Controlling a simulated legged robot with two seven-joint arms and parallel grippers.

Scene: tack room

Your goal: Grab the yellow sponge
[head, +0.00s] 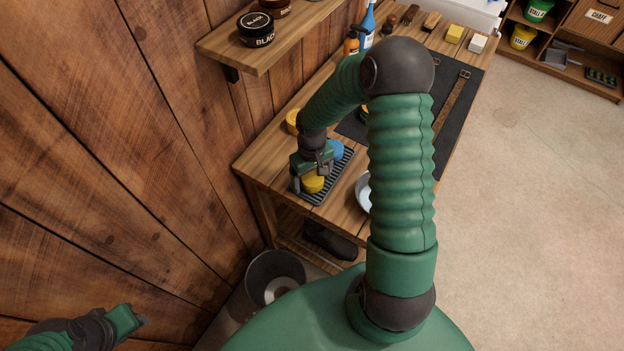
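A round yellow sponge (313,184) lies on a dark ribbed tray (336,177) near the front left end of the wooden bench. My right gripper (314,170) is right over it, with its fingers spread to either side of the sponge's top. The gripper hides part of the sponge, and I cannot tell whether the fingers press on it. A blue round sponge (337,150) lies behind it on the same tray. My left gripper (133,318) is at the lower left, away from the bench, and its fingers are not clear.
A yellow round item (293,122) sits by the wall. A metal bowl (363,192) is partly behind my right arm. A shelf with black tins (256,29) juts out above the bench. A yellow block (455,33) and a white block (477,43) stand at the far end. A bucket (275,278) is below.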

